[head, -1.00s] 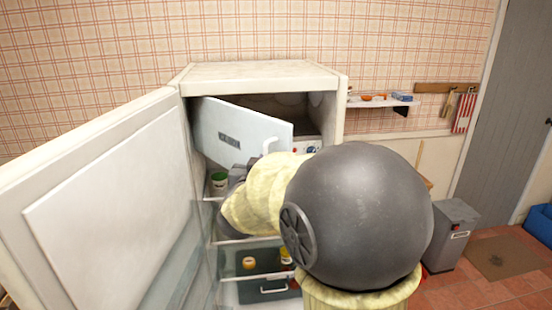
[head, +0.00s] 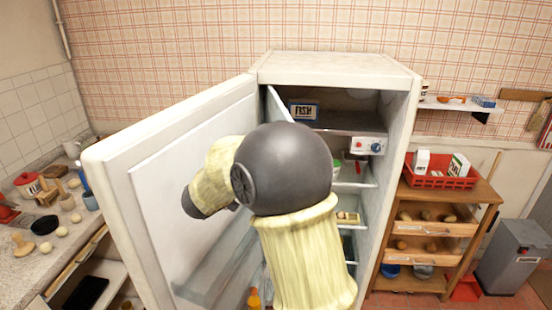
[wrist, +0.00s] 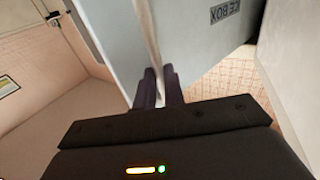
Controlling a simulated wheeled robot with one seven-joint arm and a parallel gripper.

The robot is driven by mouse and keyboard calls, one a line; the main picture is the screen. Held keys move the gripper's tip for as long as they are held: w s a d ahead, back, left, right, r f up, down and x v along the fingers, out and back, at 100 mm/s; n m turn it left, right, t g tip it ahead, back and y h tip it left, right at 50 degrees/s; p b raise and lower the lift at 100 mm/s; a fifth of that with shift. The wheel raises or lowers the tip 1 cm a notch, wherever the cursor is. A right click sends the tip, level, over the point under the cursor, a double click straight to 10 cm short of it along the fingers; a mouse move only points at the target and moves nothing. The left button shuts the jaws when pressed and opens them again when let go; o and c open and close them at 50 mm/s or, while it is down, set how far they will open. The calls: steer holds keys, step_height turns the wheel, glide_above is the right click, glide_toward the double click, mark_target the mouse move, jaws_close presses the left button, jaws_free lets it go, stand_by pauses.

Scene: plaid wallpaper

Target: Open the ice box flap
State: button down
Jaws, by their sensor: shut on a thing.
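The ice box flap (head: 278,106) stands swung wide open to the left in the head view, seen almost edge-on beside the open fridge door. Its pale blue face with the ICE BOX label fills the upper part of the wrist view (wrist: 195,45). The ice box compartment (head: 345,108) is open, and a box labelled FISH (head: 303,111) shows inside. My gripper (wrist: 158,78) is shut on a pale strip at the flap's edge; I cannot tell whether this is its handle. In the head view my arm hides the gripper and the flap's lower part.
The fridge door (head: 165,190) stands wide open on the left, close to my arm. A counter (head: 35,262) with several small items is further left. A wooden shelf unit (head: 440,260) with a red basket (head: 440,182) stands right of the fridge.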

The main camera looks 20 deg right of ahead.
steer(key=shift+w+a+r, duration=0.15)
steer(key=shift+w+a, duration=0.05)
steer(key=shift+w, duration=0.1)
steer(key=shift+d, duration=0.1)
steer(key=c, duration=1.7)
jaws_free()
steer(key=shift+w+d, duration=0.1)
steer(key=shift+d, duration=0.05)
steer(key=shift+o, duration=1.1)
steer(key=shift+w+d+f, duration=0.15)
steer(key=shift+w+f, duration=0.25)
steer(key=shift+w, duration=0.1)
steer(key=b+v, duration=0.3)
steer(key=v, duration=1)
steer(key=shift+s+d+r, duration=0.15)
steer(key=shift+s+r, duration=0.05)
steer(key=shift+s, duration=0.1)
steer(key=shift+w+d, duration=0.1)
